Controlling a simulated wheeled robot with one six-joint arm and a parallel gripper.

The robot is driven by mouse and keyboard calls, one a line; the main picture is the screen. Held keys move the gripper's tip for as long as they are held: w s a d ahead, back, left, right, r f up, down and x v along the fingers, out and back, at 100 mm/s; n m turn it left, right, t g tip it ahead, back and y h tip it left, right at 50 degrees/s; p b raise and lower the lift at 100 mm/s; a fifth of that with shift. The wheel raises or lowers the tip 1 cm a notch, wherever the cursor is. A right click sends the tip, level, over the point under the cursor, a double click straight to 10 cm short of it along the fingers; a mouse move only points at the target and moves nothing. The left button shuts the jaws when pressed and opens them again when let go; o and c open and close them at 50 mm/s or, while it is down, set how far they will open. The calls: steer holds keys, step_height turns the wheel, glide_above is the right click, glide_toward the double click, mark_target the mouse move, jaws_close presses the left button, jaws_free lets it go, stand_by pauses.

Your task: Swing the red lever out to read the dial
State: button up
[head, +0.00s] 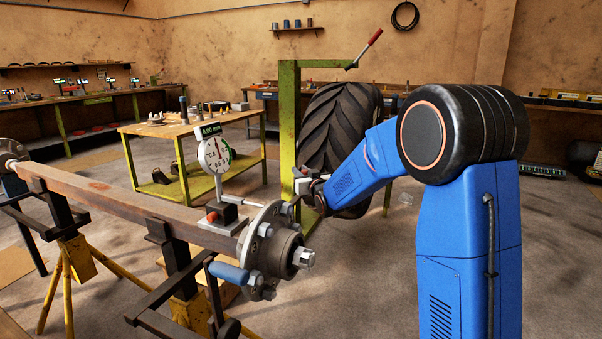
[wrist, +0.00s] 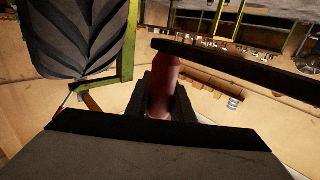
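The white round dial (head: 215,154) stands upright on a block with a red knob (head: 213,217) on the axle beam (head: 120,200). Behind the hub (head: 268,245), my gripper (head: 309,187) reaches in from the right, with its tips small and partly hidden. In the wrist view a red grip, seemingly the red lever (wrist: 163,84), stands between the dark fingers of my gripper (wrist: 163,105), which close against both sides. A dark bar (wrist: 240,69) runs right from the grip's end. Its far end is out of view.
A green post (head: 289,120) carries another red-handled bar (head: 365,48) at its top. A big tyre (head: 338,125) stands right behind my forearm. A blue handle (head: 229,273) sits below the hub.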

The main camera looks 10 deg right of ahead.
jaws_close()
steer(key=w+a+n+g+y, duration=0.1)
steer(key=w+a+n+y, duration=0.1)
steer(key=a, duration=0.6)
steer(key=shift+w+n+y, duration=0.25)
steer(key=shift+n+y, duration=0.25)
steer(key=shift+y, duration=0.8)
steer(key=shift+o, duration=2.2)
jaws_free()
steer(key=shift+a, duration=0.1)
steer(key=o, duration=0.4)
steer(key=shift+a, duration=0.2)
steer(key=shift+d, duration=0.15)
